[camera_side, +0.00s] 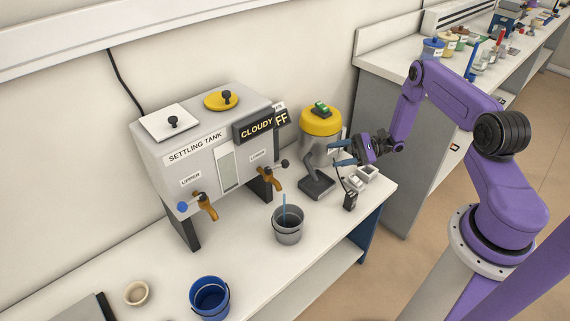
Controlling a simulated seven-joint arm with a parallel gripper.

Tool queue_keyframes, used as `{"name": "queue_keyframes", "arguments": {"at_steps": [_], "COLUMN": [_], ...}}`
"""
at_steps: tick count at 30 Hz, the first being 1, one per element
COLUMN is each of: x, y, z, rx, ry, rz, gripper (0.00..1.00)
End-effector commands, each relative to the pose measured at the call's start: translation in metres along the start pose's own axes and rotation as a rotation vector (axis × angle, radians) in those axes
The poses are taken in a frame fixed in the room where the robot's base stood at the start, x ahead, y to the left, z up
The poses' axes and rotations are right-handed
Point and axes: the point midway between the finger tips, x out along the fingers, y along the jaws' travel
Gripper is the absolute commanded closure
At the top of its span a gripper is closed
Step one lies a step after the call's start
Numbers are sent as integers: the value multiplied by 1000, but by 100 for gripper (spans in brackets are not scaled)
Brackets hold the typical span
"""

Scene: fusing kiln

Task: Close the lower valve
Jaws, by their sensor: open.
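The lower valve (272,182) is a brass tap under the "LOWER" label, on the right part of the grey settling tank (172,152). A lever with a dark knob (285,163) sticks out from it to the upper right. I cannot tell whether liquid runs from it. My gripper (338,154) is open and empty. It is to the right of the lower valve, apart from it, with its blue fingertips pointing left. It is in front of the yellow-topped container (322,122).
The upper valve (207,206) with a blue knob is on the tank's left. A grey bucket (287,233) with a blue stick stands below the lower valve. A blue bucket (209,298) is nearer the front. A dark-based device (317,187) stands below my gripper.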

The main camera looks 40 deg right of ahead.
Motion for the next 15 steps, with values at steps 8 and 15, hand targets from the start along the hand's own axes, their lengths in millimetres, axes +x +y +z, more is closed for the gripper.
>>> {"name": "queue_keyframes", "arguments": {"at_steps": [8, 15], "x": [22, 67], "y": [0, 0], "z": [-2, -2], "rx": [1, 0], "ry": [2, 2], "rz": [-10, -8], "gripper": [48, 48]}}
